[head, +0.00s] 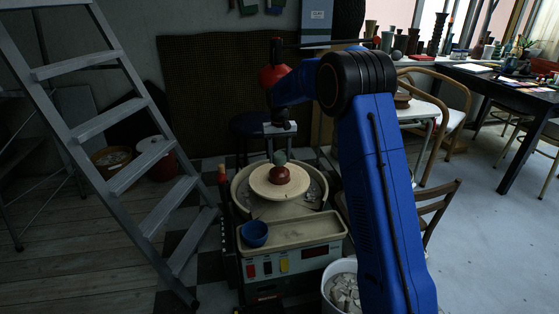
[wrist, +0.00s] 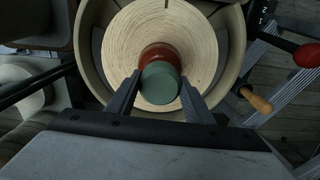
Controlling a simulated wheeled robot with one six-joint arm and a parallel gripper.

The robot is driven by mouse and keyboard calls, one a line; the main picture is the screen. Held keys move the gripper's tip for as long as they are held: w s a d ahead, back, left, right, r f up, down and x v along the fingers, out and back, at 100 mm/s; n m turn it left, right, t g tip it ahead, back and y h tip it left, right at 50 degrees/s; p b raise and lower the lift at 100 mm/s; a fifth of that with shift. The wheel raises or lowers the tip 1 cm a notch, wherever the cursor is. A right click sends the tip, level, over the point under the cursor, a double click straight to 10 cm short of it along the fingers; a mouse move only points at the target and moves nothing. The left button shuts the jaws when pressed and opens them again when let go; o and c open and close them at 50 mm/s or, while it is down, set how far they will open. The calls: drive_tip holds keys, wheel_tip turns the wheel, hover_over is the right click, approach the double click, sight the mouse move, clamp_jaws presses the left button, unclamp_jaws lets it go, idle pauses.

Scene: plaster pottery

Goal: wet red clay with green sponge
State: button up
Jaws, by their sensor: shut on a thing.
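The red clay (head: 282,176) is a small rounded lump in the middle of the pale round wheel head (head: 263,187). In the wrist view the red clay (wrist: 153,52) shows just beyond the sponge. The green sponge (wrist: 160,83) is round and sits between the fingers of my gripper (wrist: 156,90), which is shut on it. In the head view the green sponge (head: 279,157) is right above the red clay and seems to touch it or nearly so. My gripper (head: 279,146) points down over the wheel, its fingertips small and dark there.
A blue bowl (head: 254,233) stands on the tray (head: 297,231) at the front of the pottery wheel. A grey stepladder (head: 127,174) is close on the left. A white bucket (head: 343,286) stands at front right. A wooden chair (head: 434,212) is behind my arm.

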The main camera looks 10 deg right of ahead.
drive_tip(key=shift+r, duration=2.55)
